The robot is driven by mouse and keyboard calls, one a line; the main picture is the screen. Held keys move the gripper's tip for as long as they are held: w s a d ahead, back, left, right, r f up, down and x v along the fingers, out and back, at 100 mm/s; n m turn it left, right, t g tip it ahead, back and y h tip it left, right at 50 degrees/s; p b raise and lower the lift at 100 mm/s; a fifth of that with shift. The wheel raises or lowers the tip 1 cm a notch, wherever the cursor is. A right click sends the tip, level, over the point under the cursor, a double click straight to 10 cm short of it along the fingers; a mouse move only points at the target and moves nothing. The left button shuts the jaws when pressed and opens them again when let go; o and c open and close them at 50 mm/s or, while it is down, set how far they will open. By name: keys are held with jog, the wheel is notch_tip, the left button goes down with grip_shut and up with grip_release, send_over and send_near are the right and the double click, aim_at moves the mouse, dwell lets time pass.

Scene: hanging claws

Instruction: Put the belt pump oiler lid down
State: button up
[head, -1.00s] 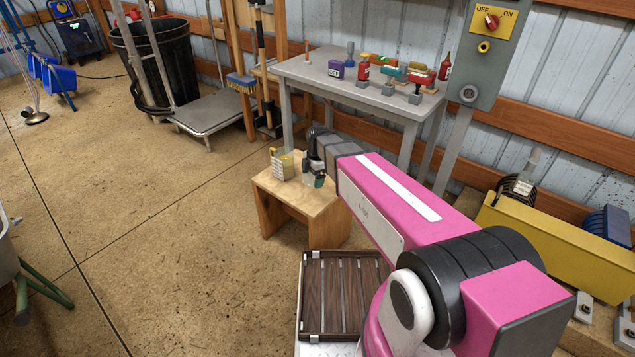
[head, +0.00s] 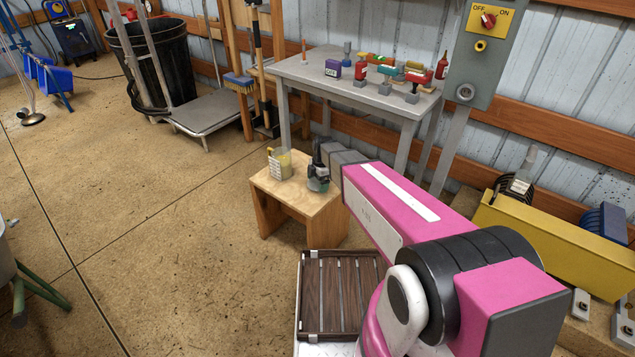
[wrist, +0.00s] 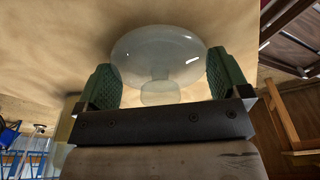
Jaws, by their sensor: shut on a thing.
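The lid (wrist: 158,55) looks like a clear, rounded dome with a narrower stub towards the palm in the wrist view. My gripper (wrist: 160,80) is shut on it, with a green ribbed pad at each side. In the head view my gripper (head: 318,183) is low over the right part of a small wooden stool (head: 285,195). The lid is too small to make out there, and I cannot tell whether it touches the stool top.
A grey table (head: 345,85) with several bottles and tools stands behind. The floor to the left is open.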

jog(key=shift+f, duration=0.1)
jog(key=o, duration=0.5)
jog(key=shift+o, duration=0.2)
notch_tip(320, 180, up, 12)
jog(key=d, duration=0.2)
jog(key=s+d+m+h, duration=0.1)
jog(key=s+d+m, duration=1.6)
jog(key=m, duration=0.7)
jog(key=shift+s+t+h, duration=0.3)
jog(key=shift+s+t, duration=0.1)
jog(key=shift+s, duration=0.5)
jog(key=shift+d, duration=0.1)
